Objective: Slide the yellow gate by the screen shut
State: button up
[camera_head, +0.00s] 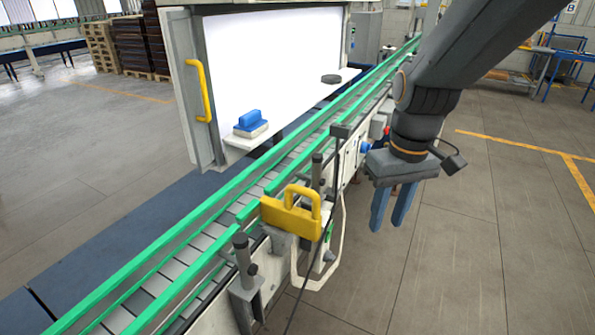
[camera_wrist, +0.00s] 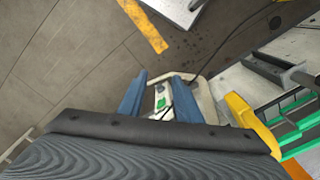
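The yellow gate (camera_head: 291,217) is a block with a loop handle on the near green rail of the conveyor, across from the white screen (camera_head: 275,50). A short break in the rail shows beside it. The gate also shows at the right in the wrist view (camera_wrist: 243,112). My gripper (camera_head: 390,210) hangs to the right of the gate, on the near side of the conveyor and apart from it. Its two blue fingers point down and stand apart with nothing held, as the wrist view also shows (camera_wrist: 159,78).
A blue-and-white block (camera_head: 250,123) and a dark disc (camera_head: 331,79) lie on the screen's ledge. A yellow handle (camera_head: 200,90) is on the screen's frame. Posts (camera_head: 243,260) and a pale bracket (camera_head: 318,280) stick out along the conveyor. The floor (camera_head: 470,250) at right is clear.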

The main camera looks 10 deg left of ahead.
jog(key=w+a+r+n+g+p, duration=0.1)
jog(key=w+a+r+n, duration=0.1)
jog(key=a+r+n, duration=0.5)
jog(key=n+g+p, duration=0.1)
jog(key=n, duration=0.1)
send_near(289, 206)
jog(key=d+f+p, duration=0.1)
jog(key=s+d+f+p, duration=0.1)
jog(key=f, duration=0.1)
jog(key=shift+s+d, duration=0.1)
grip_shut()
